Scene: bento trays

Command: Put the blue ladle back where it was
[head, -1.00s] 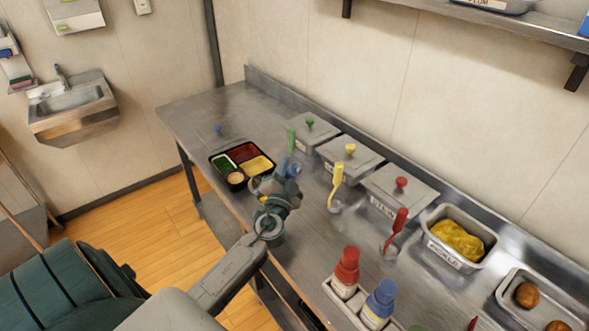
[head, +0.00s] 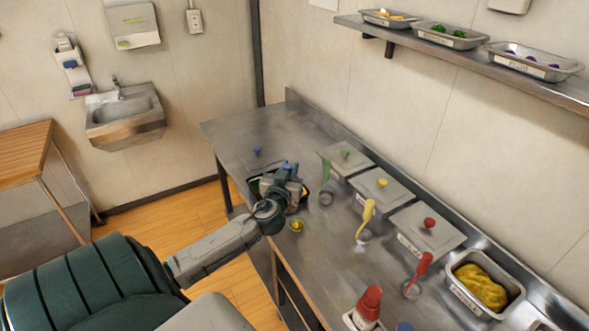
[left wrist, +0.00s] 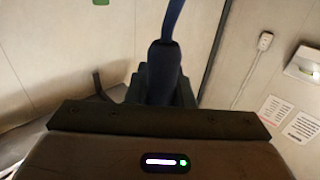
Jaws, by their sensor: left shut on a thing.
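My left gripper (head: 290,180) is over the steel counter, in front of the black bento tray (head: 254,186), and hides most of it. It is shut on the blue ladle, whose handle rises from the fingers in the left wrist view (left wrist: 165,62). A bit of blue also shows at the gripper in the head view. The ladle's bowl is not clear. A lid with a blue knob (head: 257,151) lies at the counter's far left end, beyond the gripper. My right gripper is not in view.
Lidded steel containers (head: 382,190) line the back. A red bottle (head: 368,303) stands at the front. The far left counter (head: 232,130) is mostly clear.

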